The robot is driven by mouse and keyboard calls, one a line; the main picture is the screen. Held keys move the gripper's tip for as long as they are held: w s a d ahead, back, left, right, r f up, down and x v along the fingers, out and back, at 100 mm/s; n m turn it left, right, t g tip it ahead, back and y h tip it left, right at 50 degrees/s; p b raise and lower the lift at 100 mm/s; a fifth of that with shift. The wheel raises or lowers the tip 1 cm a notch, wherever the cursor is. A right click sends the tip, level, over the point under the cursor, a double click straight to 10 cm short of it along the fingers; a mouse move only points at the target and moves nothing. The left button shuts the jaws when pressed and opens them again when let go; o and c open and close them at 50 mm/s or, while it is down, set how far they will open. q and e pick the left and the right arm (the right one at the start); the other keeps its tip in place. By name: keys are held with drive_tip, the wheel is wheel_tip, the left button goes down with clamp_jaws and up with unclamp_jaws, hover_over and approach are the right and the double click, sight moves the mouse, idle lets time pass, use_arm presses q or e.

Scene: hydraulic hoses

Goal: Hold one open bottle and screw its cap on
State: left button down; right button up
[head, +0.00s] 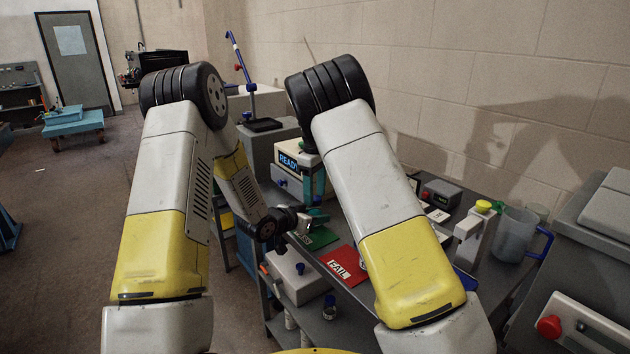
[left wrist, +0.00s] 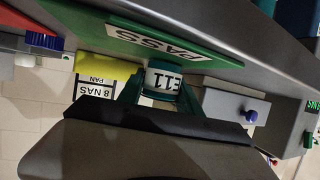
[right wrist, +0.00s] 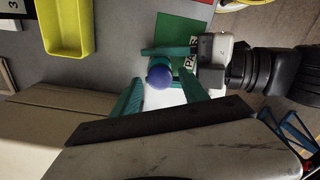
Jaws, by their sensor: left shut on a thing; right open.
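My left gripper (left wrist: 160,88) is shut on a bottle (left wrist: 163,82) with a white label reading E11. In the head view the left gripper (head: 304,222) is over the near side of the bench. In the right wrist view a round blue cap (right wrist: 159,76) shows from above at the left gripper's (right wrist: 168,58) fingers, over the bottle. Whether it is threaded on cannot be told. My right gripper (right wrist: 160,95) is open, its teal fingers on either side of the cap with gaps.
A green PASS mat (head: 322,239) and a red FAIL mat (head: 343,267) lie on the bench. A device reading READY (head: 288,160) stands behind. A yellow tray (right wrist: 64,35), a jug (head: 512,236) and a white box (head: 298,280) with a blue knob are nearby.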

drive_tip(key=shift+f, duration=0.55)
clamp_jaws()
drive_tip(key=m, duration=0.7)
drive_tip(key=shift+m, duration=0.3)
drive_tip(key=m, duration=0.7)
drive_tip(key=shift+o, duration=0.8)
unclamp_jaws()
